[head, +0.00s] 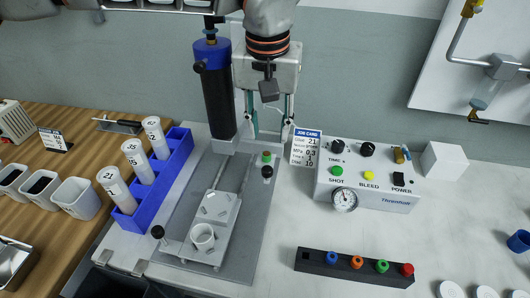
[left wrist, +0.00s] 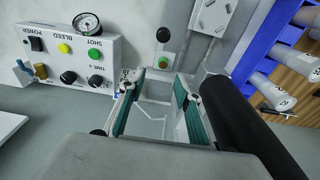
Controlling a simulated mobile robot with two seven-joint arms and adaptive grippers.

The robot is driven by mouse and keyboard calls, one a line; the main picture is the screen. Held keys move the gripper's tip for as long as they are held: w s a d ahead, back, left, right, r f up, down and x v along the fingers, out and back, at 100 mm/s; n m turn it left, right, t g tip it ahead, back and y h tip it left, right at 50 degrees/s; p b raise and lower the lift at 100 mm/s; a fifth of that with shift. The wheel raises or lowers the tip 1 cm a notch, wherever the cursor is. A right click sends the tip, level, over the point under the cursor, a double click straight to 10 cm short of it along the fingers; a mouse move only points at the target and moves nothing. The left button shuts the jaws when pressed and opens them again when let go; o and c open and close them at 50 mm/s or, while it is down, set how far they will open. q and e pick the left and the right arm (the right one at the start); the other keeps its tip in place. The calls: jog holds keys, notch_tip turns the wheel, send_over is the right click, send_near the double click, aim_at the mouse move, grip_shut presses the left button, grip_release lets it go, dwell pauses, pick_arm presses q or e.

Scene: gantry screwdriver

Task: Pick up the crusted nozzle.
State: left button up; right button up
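I cannot make out a crusted nozzle for certain in either view. Several coloured nozzle-like pieces, blue, orange, green and red, stand in a black rack (head: 345,270) at the front; none shows a clear crust. My left gripper (head: 268,136) is at the back middle, right of the black barrel (head: 218,100) with its blue top. Its green-padded fingers are apart with nothing held between them, as the left wrist view (left wrist: 157,90) also shows. The barrel's lower end is not clear in the head view. My right gripper is not in view.
A control box (head: 365,188) with knobs and a gauge and a job card (head: 305,147) stand right. The bench between box and black rack is clear.

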aim_at(267, 154)
pick_arm(q)
jog(key=shift+s+f, duration=0.2)
jog(key=shift+f, duration=0.35)
jog(key=f, duration=0.1)
jog(key=f+b, duration=0.1)
jog(key=f, duration=0.3)
jog(key=shift+w+a, duration=0.2)
jog(key=shift+a, duration=0.1)
jog(key=shift+w+f, duration=0.15)
jog(key=shift+f, duration=0.2)
jog(key=shift+r, duration=0.15)
jog(key=shift+c, duration=0.8)
jog(key=c, duration=0.6)
